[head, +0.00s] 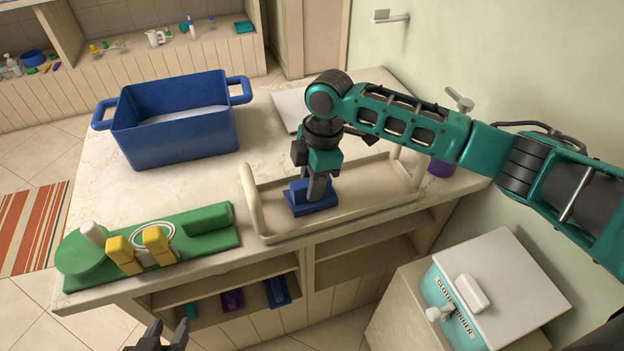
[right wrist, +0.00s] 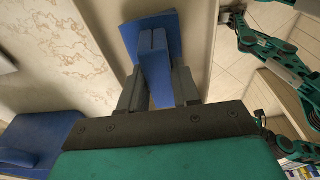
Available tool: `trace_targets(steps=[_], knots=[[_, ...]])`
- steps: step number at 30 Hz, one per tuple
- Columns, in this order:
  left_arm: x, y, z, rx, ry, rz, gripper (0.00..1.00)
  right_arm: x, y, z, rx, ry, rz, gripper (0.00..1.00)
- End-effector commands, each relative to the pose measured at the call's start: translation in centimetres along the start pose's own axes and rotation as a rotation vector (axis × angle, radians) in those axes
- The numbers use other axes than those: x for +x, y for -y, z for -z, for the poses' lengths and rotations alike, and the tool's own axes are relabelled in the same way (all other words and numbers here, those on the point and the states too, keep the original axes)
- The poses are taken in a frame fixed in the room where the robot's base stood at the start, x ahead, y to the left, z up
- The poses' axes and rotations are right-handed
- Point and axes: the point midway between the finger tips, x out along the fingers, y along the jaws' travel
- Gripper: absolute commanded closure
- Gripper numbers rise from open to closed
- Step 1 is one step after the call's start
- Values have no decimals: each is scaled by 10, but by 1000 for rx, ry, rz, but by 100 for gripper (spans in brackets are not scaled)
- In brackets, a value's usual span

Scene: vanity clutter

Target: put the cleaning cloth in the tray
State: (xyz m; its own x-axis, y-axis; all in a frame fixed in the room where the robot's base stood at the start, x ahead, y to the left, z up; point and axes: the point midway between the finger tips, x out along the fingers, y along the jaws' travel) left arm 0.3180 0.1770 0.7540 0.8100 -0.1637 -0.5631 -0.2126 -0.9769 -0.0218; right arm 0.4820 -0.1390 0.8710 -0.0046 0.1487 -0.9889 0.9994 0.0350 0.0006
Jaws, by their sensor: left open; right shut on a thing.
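The blue cleaning cloth (head: 312,206) is pinched in my right gripper (head: 319,186), over the left part of the beige tray (head: 378,202). The cloth appears low, within the tray's outline; whether it touches the tray floor I cannot tell. In the right wrist view the cloth (right wrist: 148,30) shows between and beyond the dark fingers of the gripper (right wrist: 157,88). The tray lies along the counter's front edge, with a raised handle at each end. My left gripper (head: 166,336) is open and empty at the bottom edge of the head view, below the counter.
A blue two-handled bin (head: 178,145) stands behind and left of the tray. A green board (head: 200,240) with yellow blocks and a white cylinder lies left of it. A purple object (head: 441,167) stands by the tray's right end. A white-lidded box (head: 500,285) stands lower right.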

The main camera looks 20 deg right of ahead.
Motion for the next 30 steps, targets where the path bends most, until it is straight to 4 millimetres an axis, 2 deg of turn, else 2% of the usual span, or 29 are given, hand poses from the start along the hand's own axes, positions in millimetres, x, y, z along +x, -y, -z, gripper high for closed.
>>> trace_targets(steps=[2,3,10,17,20,23,30], knots=[[0,0,0,0,1,0,57,2,0,0,0,0,1,98],[0,0,0,0,1,0,57,2,0,0,0,0,0,65],[-2,-1,-4,-1,8,-1,57,2,0,0,0,0,0,43],[-2,-1,-5,-2,10,-1,57,1,0,0,0,0,0,43],[-3,-1,-4,-2,10,-1,57,-5,0,0,0,-1,-1,43],[-4,-1,-2,-2,10,-1,57,-19,-1,1,-1,-1,-3,43],[-7,0,2,-2,10,0,57,-72,-1,1,-1,-1,-4,43]])
